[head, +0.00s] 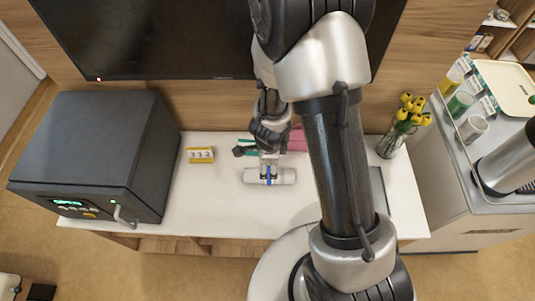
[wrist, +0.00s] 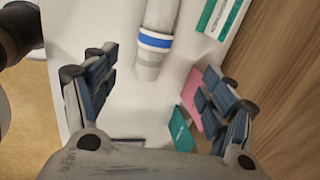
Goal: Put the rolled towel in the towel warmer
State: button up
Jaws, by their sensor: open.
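The rolled towel (head: 286,176) is a pale grey roll with a blue band, lying on the white counter near its middle. In the wrist view the towel (wrist: 158,20) runs down from the top edge, its near end in the gap between my fingers. My gripper (head: 268,164) is over the towel in the head view. In the wrist view my gripper (wrist: 155,78) is open, one finger to each side, with nothing held. The towel warmer (head: 95,150) is a dark grey box at the counter's left end with a lit green display and a front handle. Its door looks shut.
A yellow number block (head: 200,155) stands between warmer and towel. Pink (wrist: 192,100) and green items lie behind the towel. A vase of yellow flowers (head: 395,135) stands right. A dark screen (head: 150,35) hangs behind. The counter (head: 215,205) is clear in front.

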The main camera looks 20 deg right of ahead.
aim_at(269, 170)
jog(key=b+x, duration=0.2)
jog(key=x, duration=0.2)
jog(key=b+x, duration=0.3)
jog(key=x, duration=0.1)
jog(key=b+x, duration=0.3)
jog(key=x, duration=0.2)
jog(key=shift+s+d, duration=0.1)
jog(key=shift+s, duration=0.15)
jog(key=b+x, duration=0.4)
jog(key=x, duration=0.1)
jog(key=shift+s+f, duration=0.15)
jog(key=shift+f, duration=0.05)
jog(key=shift+r, duration=0.1)
jog(key=shift+c, duration=0.4)
jog(key=c, duration=1.2)
jog(key=shift+r, duration=0.15)
